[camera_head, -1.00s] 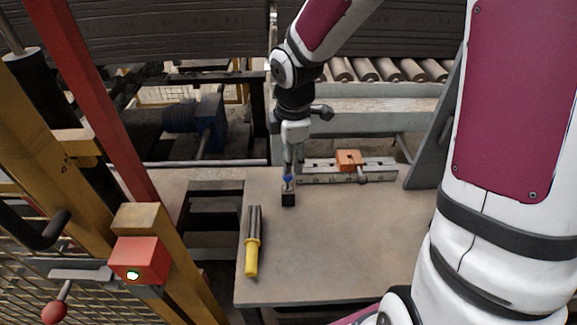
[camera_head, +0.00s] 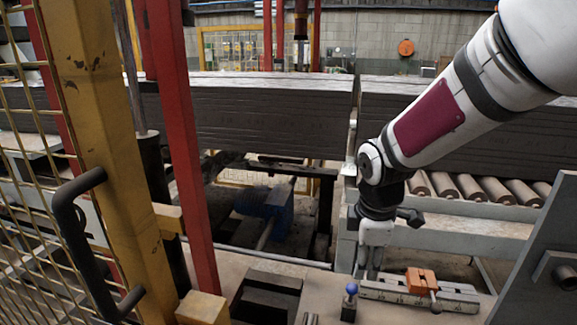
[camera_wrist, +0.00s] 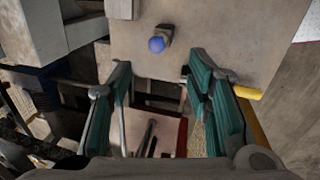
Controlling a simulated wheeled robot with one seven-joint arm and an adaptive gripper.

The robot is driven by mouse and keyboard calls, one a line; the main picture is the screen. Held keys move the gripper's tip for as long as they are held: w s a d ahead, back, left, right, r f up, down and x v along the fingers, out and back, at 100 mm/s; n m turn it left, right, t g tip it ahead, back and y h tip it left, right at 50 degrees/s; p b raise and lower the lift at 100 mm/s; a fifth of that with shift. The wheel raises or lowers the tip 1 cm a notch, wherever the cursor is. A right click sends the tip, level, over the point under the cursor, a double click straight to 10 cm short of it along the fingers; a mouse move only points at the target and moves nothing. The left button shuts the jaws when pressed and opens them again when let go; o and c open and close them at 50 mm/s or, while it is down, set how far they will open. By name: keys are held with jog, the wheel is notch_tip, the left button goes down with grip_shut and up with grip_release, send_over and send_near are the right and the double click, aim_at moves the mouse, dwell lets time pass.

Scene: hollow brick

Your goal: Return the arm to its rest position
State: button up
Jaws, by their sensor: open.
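My gripper (camera_head: 369,262) hangs over the back of the workbench in the head view, close to the left end of the metal rail. In the wrist view my gripper (camera_wrist: 160,75) is open, its two green-padded fingers wide apart with nothing between them. My white and maroon arm reaches in from the upper right of the head view. A blue ball on a small dark block (camera_head: 350,302) stands upright on the bench below and in front of the gripper. The blue ball also shows in the wrist view (camera_wrist: 157,44), beyond the fingertips and apart from them.
A metal rail (camera_head: 395,293) with an orange clamp block (camera_head: 421,281) lies on the bench (camera_head: 262,266). A grey upright plate (camera_head: 540,255) stands at right. A roller conveyor (camera_head: 480,189) and stacked dark slabs (camera_head: 270,120) are behind. A red post (camera_head: 180,140) and yellow frame stand left.

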jog(key=s+r+m+t, duration=0.1)
jog(key=s+r+m, duration=0.4)
jog(key=s, duration=0.5)
jog(key=s+r+m+t, duration=0.1)
jog(key=s+r+m, duration=0.5)
jog(key=s+m, duration=0.4)
jog(key=shift+s+r+y, duration=0.25)
jog(key=shift+s+y, duration=0.05)
jog(key=shift+s, duration=0.5)
jog(key=shift+d, duration=0.15)
